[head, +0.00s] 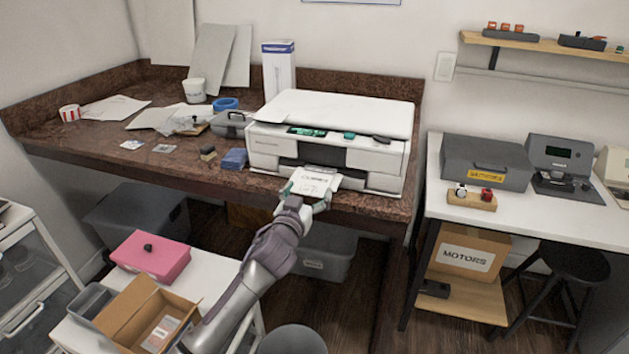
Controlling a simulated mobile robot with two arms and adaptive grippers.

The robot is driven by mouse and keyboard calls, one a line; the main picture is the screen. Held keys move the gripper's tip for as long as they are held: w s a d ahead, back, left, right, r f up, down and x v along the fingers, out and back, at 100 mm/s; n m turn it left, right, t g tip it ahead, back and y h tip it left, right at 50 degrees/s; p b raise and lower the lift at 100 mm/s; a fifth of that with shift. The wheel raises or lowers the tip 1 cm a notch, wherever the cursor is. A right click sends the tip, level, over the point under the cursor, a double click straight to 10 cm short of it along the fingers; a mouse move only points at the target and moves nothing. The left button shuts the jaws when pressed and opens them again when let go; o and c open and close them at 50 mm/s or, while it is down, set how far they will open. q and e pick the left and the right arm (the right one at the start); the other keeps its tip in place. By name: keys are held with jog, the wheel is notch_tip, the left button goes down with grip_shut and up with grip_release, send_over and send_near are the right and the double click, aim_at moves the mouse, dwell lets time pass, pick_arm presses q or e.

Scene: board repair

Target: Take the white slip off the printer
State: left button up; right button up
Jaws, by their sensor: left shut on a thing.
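The white printer (335,135) stands on the brown stone counter near its right end. The white slip (312,181) with dark print sticks out of the printer's front slot, over the counter's front edge. My left gripper (305,194) is at the slip's near edge, with green-tipped fingers on either side of it, and is shut on it. The slip's far end is hidden in or against the slot, so I cannot tell if it is clear of the printer. My right gripper is not in view.
Blue packets (234,159) and a grey case (232,124) lie left of the printer. A pink box (152,256) and an open cardboard box (144,315) stand on the low white surface at front left. A white table (560,222) stands right.

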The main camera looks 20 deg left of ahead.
pick_arm(q)
jog(key=shift+r, duration=0.1)
jog(key=shift+s+r, duration=0.1)
jog(key=shift+r, duration=0.1)
notch_tip(320, 180, up, 6)
jog(key=shift+a+r+p, duration=0.1)
jog(key=shift+r+p, duration=0.15)
jog(key=shift+p, duration=0.05)
jog(key=s+a, duration=0.4)
jog(key=s, duration=0.1)
jog(key=s+a+b, duration=0.1)
jog(key=s+a, duration=0.3)
jog(key=s, duration=0.1)
jog(key=s+a, duration=0.4)
jog(key=a, duration=0.1)
jog(key=shift+s, duration=0.4)
jog(key=shift+c, duration=0.3)
